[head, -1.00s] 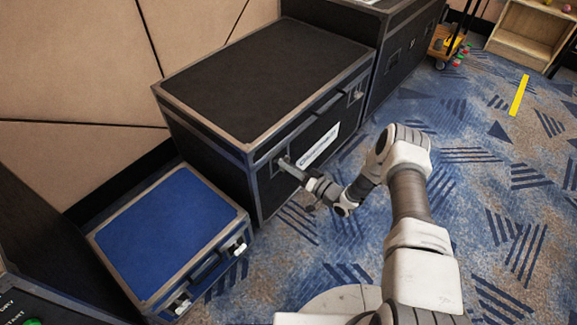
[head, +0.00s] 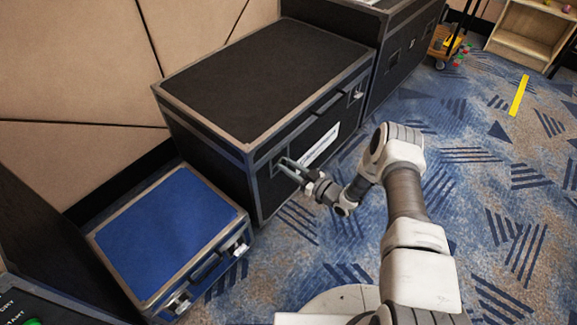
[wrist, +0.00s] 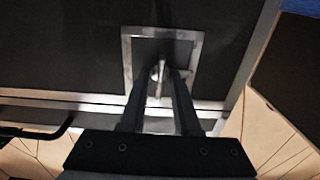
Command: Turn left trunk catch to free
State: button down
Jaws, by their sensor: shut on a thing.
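The black trunk (head: 265,80) with metal edges stands closed against the wall. Its left catch (head: 277,168) is on the front face near the left corner, mostly hidden by my gripper (head: 285,163). In the wrist view my gripper (wrist: 159,76) has its two fingers on either side of the catch's light metal tab (wrist: 157,88), inside a square metal-framed recess. The fingers are shut on the tab. The tab's exact angle is hard to read in the dark recess. The right catch (head: 357,92) shows at the other end of the front.
A blue case (head: 170,230) with metal edges lies on the floor left of my gripper. Another black case (head: 405,50) stands beyond the trunk. A handle (head: 330,100) sits between the catches. Carpet right of my arm is clear.

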dwell(0.3)
jog(key=c, duration=1)
grip_release()
jog(key=shift+d, duration=0.1)
jog(key=p+v, duration=0.4)
jog(key=v, duration=1.3)
jog(key=shift+s+d, duration=0.15)
jog(key=shift+s, duration=0.05)
